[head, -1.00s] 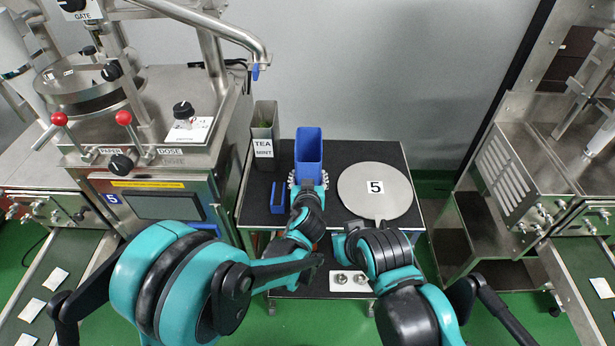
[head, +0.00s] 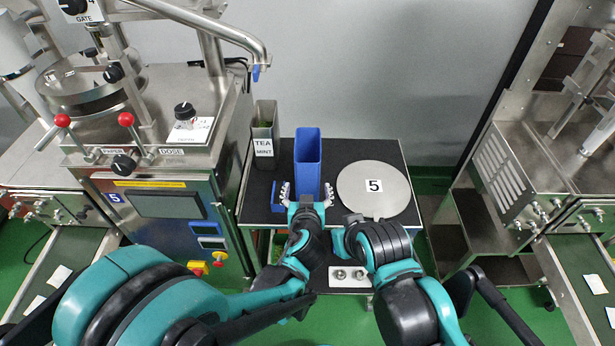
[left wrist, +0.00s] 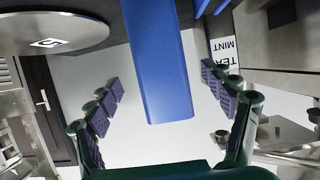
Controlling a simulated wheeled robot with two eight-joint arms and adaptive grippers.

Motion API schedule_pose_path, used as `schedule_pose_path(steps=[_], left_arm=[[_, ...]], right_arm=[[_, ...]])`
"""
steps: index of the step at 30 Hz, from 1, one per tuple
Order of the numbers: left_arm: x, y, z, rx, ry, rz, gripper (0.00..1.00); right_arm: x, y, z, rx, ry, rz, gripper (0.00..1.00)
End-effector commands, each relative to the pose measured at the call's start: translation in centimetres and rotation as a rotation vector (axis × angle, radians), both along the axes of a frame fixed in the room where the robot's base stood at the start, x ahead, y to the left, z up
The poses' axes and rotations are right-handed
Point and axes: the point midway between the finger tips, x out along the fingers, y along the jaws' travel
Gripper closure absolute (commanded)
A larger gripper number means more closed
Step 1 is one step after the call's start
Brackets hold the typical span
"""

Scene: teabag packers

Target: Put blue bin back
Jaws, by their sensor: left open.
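The blue bin (head: 308,162) stands upright on the black-topped cart, between the tea mint container and the round number 5 lid. My left gripper (head: 308,195) is open at the bin's near side. In the left wrist view the blue bin (left wrist: 158,65) shows in the gap between the spread fingers of my left gripper (left wrist: 165,115), with clear space on both sides and no contact visible. My right arm reaches over the cart's near right edge; its fingers are not visible.
The metal tea mint container (head: 264,130) stands left of the bin. A small blue piece (head: 277,197) lies left of my left gripper. The round lid (head: 374,188) is on the right. A packing machine (head: 150,150) stands close left of the cart (head: 350,150).

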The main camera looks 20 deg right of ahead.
Motion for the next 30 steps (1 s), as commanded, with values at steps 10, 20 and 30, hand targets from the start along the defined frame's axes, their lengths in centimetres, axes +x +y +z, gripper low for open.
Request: schedule_pose_path(steps=[10, 20, 30], left_arm=[[-3.1, 0.9, 1.3, 0.0, 0.0, 0.0, 0.18], [-2.2, 4.7, 2.1, 0.028, 0.041, 0.055, 0.18], [-6.3, 24.5, 4.6, 0.125, 0.341, 0.266, 0.18]], right_arm=[[0.0, 0.0, 0.8, 0.0, 0.0, 0.0, 1.0], [0.0, 0.0, 0.8, 0.0, 0.0, 0.0, 1.0], [0.0, 0.0, 0.8, 0.0, 0.0, 0.0, 1.0]])
